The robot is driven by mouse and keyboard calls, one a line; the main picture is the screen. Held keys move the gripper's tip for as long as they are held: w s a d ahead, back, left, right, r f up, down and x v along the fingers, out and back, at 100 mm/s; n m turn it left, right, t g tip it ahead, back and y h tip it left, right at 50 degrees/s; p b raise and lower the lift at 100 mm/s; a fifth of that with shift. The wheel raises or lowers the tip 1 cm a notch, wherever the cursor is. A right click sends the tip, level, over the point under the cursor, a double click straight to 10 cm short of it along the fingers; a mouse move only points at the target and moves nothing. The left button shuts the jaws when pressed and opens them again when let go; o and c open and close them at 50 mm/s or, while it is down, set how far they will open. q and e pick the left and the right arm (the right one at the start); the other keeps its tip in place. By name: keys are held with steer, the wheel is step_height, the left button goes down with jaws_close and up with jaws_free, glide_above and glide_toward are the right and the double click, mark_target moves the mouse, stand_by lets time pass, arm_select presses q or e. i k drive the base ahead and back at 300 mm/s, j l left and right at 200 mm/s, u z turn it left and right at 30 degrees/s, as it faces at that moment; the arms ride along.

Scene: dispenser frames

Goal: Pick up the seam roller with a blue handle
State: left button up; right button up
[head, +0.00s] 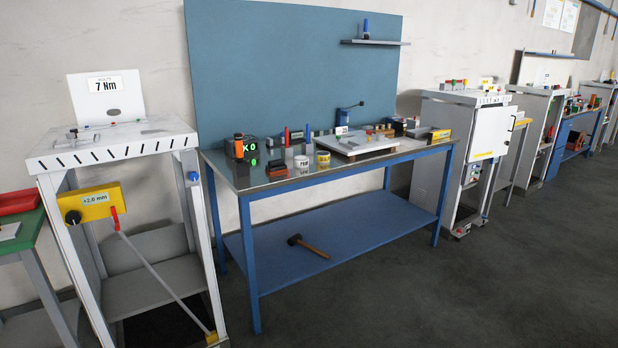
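I cannot make out the seam roller for certain. A small blue tool with a dark tip (345,114) stands near the back of the blue-framed workbench (225,168); it is too small to tell what it is. A slim upright blue object (366,29) stands on the wall shelf above the bench and is also too small to identify. Neither of my grippers is in view.
A hammer (308,246) lies on the bench's lower shelf. Several cans and blocks crowd the benchtop around a white board (350,144). A grey frame (130,140) stands left, a white cabinet (490,134) right. The floor (420,290) in front is clear.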

mark_target(366, 37)
steer(key=i+l, duration=0.2)
steer(key=l, duration=0.15)
steer(key=i+l, duration=0.15)
steer(key=l, duration=0.2)
steer(key=i+l+u, duration=0.1)
steer(key=l, duration=0.3)
steer(key=i+l, duration=0.45)
steer(key=l, duration=0.3)
steer(key=i+l+u, duration=0.1)
steer(key=l, duration=0.25)
steer(key=i+l, duration=0.2)
steer(key=l, duration=0.2)
